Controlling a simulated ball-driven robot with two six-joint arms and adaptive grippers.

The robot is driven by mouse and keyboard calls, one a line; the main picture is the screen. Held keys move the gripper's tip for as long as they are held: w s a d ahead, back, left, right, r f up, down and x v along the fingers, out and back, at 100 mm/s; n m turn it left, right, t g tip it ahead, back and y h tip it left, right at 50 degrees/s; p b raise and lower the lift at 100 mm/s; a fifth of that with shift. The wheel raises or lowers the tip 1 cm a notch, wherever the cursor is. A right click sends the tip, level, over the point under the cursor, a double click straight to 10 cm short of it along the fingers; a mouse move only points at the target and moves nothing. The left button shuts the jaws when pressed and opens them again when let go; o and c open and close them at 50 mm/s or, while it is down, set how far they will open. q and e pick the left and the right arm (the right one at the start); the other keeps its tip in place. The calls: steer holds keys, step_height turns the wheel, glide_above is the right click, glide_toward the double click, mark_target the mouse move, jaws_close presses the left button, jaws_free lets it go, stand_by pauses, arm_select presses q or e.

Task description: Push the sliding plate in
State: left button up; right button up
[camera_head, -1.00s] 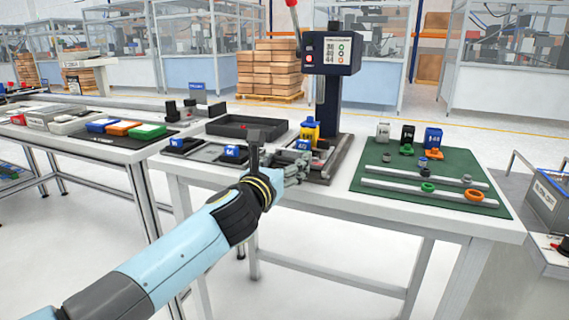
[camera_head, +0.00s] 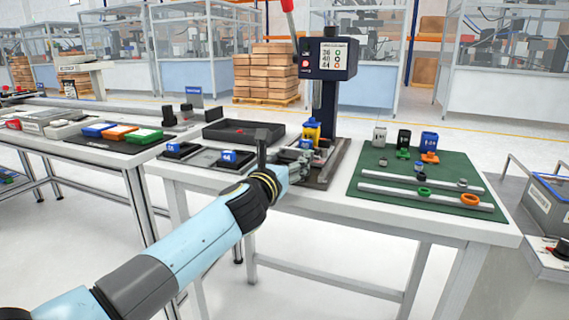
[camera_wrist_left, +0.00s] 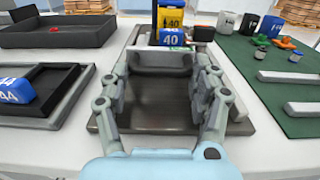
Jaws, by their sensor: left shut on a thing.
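The sliding plate (camera_wrist_left: 162,60) shows in the left wrist view as a grey piece with a raised edge at the far part of the dark base (camera_wrist_left: 160,108). A blue block marked 40 (camera_wrist_left: 172,38) and a yellow block marked 40 (camera_wrist_left: 170,17) stand at its far side; in the head view the yellow block (camera_head: 312,129) is below the press head (camera_head: 328,58). My left gripper (camera_wrist_left: 160,70) is shut on the plate's near part, one finger at each side. In the head view my left gripper (camera_head: 300,160) partly hides the plate. My right gripper is out of view.
A green mat (camera_head: 400,200) with rails, rings and small blocks lies to the right. The table's front strip (camera_head: 350,213) is clear.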

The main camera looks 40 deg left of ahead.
arm_select(q)
steer(key=o, duration=1.6)
steer(key=shift+d, duration=0.1)
steer(key=shift+w+d+r, duration=0.1)
steer(key=shift+w+d, duration=0.05)
steer(key=shift+d, duration=0.1)
steer(key=shift+a, duration=0.1)
steer(key=shift+s, duration=0.4)
steer(key=v, duration=1.1)
steer(key=shift+s, duration=0.15)
